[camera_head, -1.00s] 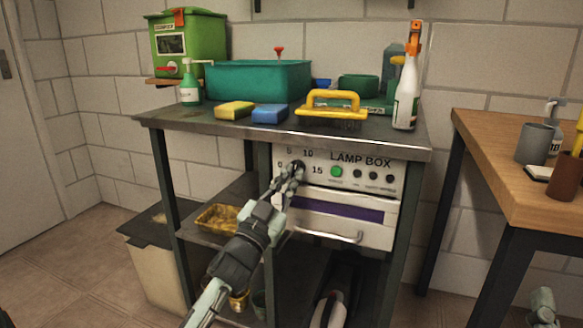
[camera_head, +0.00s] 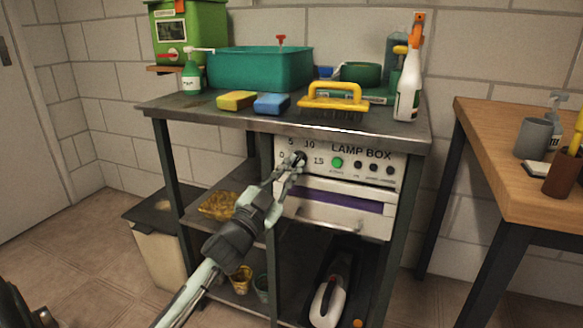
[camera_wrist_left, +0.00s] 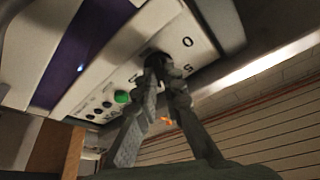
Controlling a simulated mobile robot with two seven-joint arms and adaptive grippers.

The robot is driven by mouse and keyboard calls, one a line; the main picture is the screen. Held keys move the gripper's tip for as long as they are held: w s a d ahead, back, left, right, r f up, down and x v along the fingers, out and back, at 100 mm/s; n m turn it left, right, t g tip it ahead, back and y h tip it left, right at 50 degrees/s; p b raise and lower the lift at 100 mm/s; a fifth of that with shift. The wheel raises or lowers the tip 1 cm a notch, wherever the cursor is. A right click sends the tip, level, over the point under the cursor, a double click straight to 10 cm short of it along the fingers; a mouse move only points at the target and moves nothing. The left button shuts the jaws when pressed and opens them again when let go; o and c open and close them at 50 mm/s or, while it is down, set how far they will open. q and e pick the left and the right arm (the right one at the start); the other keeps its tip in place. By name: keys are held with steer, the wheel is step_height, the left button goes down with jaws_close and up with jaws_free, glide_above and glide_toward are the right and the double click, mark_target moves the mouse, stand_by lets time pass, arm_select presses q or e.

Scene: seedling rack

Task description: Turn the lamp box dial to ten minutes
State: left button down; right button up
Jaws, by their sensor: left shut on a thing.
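The white lamp box (camera_head: 342,166) sits under the steel bench top. Its dial (camera_head: 299,157) is at the left of the front panel, among the marks 0, 5, 10 and 15. A green button (camera_head: 337,162) is right of the dial. My left gripper (camera_head: 296,166) reaches up from below and is shut on the dial. In the left wrist view, the fingertips (camera_wrist_left: 164,68) close around the dark dial (camera_wrist_left: 154,56), with the 0 and 5 marks beside it. The fingers cover much of the dial, so I cannot tell where it points. My right gripper is not in view.
Above, the bench top (camera_head: 200,106) holds sponges, a yellow-handled brush (camera_head: 334,101), a teal basin (camera_head: 262,70) and a spray bottle (camera_head: 409,80). A drawer handle (camera_head: 330,226) sticks out below the panel. A wooden table (camera_head: 510,140) stands at the right.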

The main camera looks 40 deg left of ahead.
arm_select(q)
steer(key=c, duration=1.6)
jaws_free()
steer(key=shift+c, duration=0.2)
steer(key=shift+s, duration=0.1)
steer(key=v, duration=1.2)
steer(key=shift+f, duration=0.1)
